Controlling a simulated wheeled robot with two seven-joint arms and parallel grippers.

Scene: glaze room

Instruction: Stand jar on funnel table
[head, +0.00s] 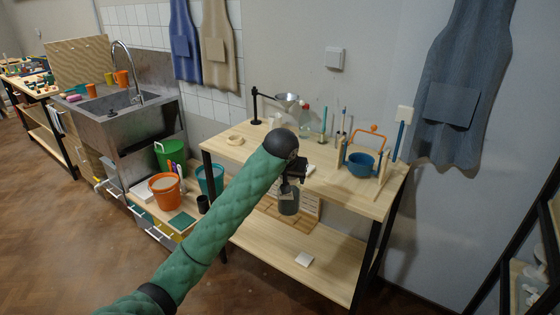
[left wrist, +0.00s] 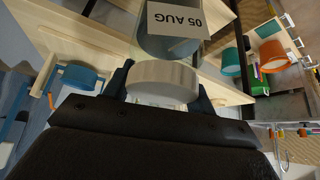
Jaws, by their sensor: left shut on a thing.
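In the left wrist view the jar (left wrist: 172,45) shows a white label reading "05 AUG" and a white lid (left wrist: 162,78). My left gripper (head: 292,180) is shut on the lid, with a finger on each side of it. The jar hangs in front of the front edge of the funnel table (head: 350,199), a pale wooden table with black legs. The funnel (head: 287,97) is held on a black stand (head: 255,106) at the back of that table. My right gripper is not in view.
A blue pot (head: 361,165) in a wooden frame stands at the table's right. A small wooden ring (head: 235,140) lies at its left. Bottles and upright tools line the back. An orange bucket (head: 165,188) stands left.

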